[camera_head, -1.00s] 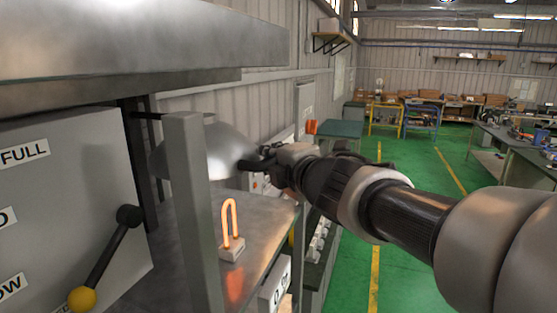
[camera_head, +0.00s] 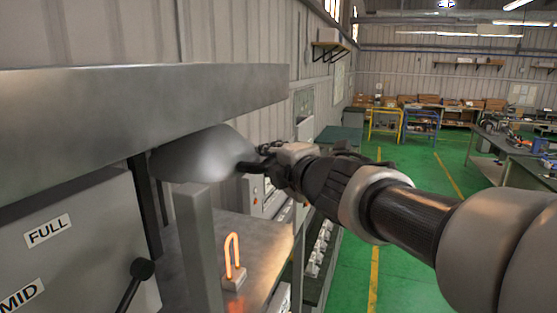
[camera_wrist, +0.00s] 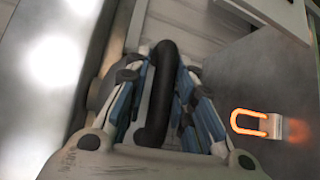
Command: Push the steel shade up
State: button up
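The steel shade (camera_head: 203,155) is a smooth grey dome just under the thick metal slab at the left of the head view. A black bar handle (camera_wrist: 160,95) runs between my gripper's fingers. My gripper (camera_head: 260,164) is at the shade's right edge; in the wrist view its fingers (camera_wrist: 163,70) close in on both sides of the handle. The glowing orange heating element (camera_head: 232,254) stands on the metal shelf below the shade; it also shows in the wrist view (camera_wrist: 250,122).
The thick metal slab (camera_head: 150,105) overhangs the shade closely. A grey post (camera_head: 197,245) stands in front of it. A panel marked FULL and MID (camera_head: 60,245) with a black lever (camera_head: 136,280) is at the left. Green floor (camera_head: 415,220) lies open to the right.

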jog(key=o, duration=0.4)
jog(key=shift+r, duration=0.25)
jog(key=shift+f, duration=0.1)
jog(key=v, duration=1.2)
jog(key=shift+d, duration=0.1)
